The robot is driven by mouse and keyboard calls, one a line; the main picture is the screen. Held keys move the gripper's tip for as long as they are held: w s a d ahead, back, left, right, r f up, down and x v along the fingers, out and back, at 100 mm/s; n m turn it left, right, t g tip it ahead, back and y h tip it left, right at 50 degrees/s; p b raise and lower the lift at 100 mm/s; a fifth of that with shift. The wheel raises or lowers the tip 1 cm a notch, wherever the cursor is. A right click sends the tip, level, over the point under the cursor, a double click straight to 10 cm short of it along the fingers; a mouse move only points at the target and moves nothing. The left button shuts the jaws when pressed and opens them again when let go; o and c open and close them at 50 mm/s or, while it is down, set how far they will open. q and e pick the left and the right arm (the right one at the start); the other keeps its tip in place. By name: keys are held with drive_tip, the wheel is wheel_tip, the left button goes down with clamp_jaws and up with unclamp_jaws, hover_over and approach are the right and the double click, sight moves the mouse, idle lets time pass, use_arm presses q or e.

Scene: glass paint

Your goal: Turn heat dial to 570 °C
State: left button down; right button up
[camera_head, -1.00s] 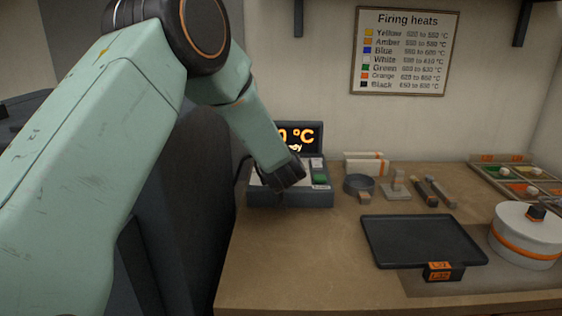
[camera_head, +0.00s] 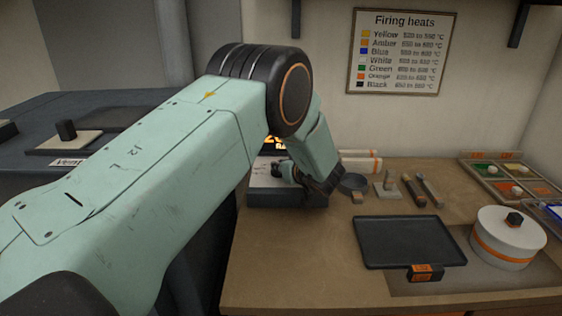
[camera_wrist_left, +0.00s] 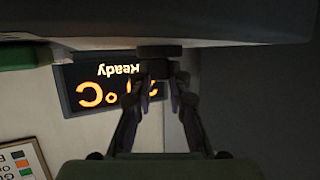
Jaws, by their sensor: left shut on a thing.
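The control box (camera_head: 268,197) stands at the back left of the bench. My left gripper (camera_head: 285,171) reaches over it, coming in from the right side of the box. In the left wrist view the gripper (camera_wrist_left: 158,72) is shut on the dark round heat dial (camera_wrist_left: 160,50). The box's display (camera_wrist_left: 90,93) appears upside down there, with "Ready" and "°C" lit. My fingers cover most of its number, so the reading cannot be told. In the head view my arm hides most of the display. My right gripper is out of view.
A black tray (camera_head: 410,242) and a white lidded pot (camera_head: 507,238) stand to the right. Small tools (camera_head: 412,190) lie behind the tray. A firing heats chart (camera_head: 402,52) hangs on the wall. A switch marked "Vent" (camera_head: 66,130) is at far left. The front left bench is clear.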

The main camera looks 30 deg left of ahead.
use_arm(q)
drive_tip(key=shift+w+r+n+g, duration=0.1)
drive_tip(key=shift+r+n+g, duration=0.15)
drive_tip(key=shift+n+g, duration=0.05)
idle(0.4)
drive_tip(key=c, duration=1.3)
unclamp_jaws()
drive_tip(key=shift+f, duration=0.2)
drive_tip(key=shift+d, duration=0.1)
drive_tip(key=v, duration=1.2)
drive_tip(key=shift+f, duration=0.1)
